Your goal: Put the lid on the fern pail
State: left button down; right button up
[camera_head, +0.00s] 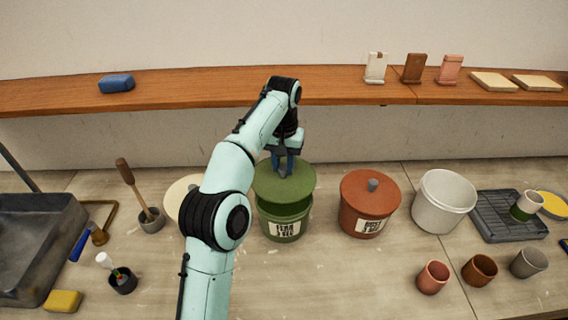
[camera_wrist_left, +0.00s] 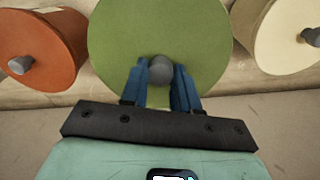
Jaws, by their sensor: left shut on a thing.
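The fern pail (camera_head: 284,229) is a green bucket with a white label, upright on the bench in the head view. Its green lid (camera_head: 299,190) is held above it; a dark strip of the pail's open inside shows below the lid's front edge. My left gripper (camera_head: 284,168) points down with its blue fingers shut on the lid's grey knob. In the left wrist view the green lid (camera_wrist_left: 115,40) fills the upper middle, with its knob (camera_wrist_left: 160,68) between the fingers. Whether the lid touches the pail's rim is hard to tell. My right gripper is not in view.
A lidded red-brown pail (camera_head: 352,200) stands right of the fern pail, then an open white bucket (camera_head: 443,208). A cream lid (camera_head: 180,196) shows left, partly behind my arm. Small pots (camera_head: 433,277) stand front right. A wooden shelf (camera_head: 200,93) runs behind.

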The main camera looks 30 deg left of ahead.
aim_at(284, 176)
pick_arm(q)
jog(key=shift+f+b, duration=0.75)
jog(key=shift+f, duration=1.95)
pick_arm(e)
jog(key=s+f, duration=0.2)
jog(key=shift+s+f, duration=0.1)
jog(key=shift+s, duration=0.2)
pick_arm(q)
jog(key=shift+f, duration=0.8)
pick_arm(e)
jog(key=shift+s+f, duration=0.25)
pick_arm(q)
jog(key=c, duration=0.8)
grip_release()
jog(key=shift+o, duration=0.2)
